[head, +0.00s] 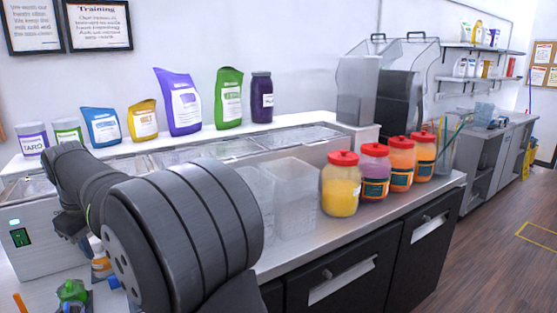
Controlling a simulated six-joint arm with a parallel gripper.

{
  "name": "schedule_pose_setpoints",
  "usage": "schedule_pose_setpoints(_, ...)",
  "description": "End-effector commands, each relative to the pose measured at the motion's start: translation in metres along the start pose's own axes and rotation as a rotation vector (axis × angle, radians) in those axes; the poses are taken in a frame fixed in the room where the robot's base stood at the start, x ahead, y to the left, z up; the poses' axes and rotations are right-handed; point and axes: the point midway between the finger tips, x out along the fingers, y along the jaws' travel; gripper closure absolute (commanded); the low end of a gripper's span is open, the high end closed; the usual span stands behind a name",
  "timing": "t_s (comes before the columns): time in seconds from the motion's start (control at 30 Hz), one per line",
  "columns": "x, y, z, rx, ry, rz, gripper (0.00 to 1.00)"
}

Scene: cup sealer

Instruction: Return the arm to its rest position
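My arm fills the lower left of the head view, with its dark grey links reaching from the bottom centre toward the left. My gripper is not visible, so I cannot see what it holds or how its fingers stand. The cup sealer cannot be made out for certain. A steel machine or counter unit with a green switch (20,237) stands at the far left. A small orange and white bottle (101,262) and a green object (73,291) sit on the counter beside my arm, partly hidden by it.
Several red-lidded jars, the nearest yellow (340,184), stand along the counter's right part. Clear containers (290,198) stand left of them. Colourful pouches, including a purple one (180,102), line the back shelf. A grey dispenser (357,90) stands behind. The floor at right is clear.

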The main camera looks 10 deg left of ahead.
Motion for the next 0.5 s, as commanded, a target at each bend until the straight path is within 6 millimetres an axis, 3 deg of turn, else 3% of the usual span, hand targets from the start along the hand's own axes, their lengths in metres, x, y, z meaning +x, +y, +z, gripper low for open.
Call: schedule_pose_setpoints(0.5,0.0004,0.0052,-0.0068,-0.193,-0.033,-0.034,0.65)
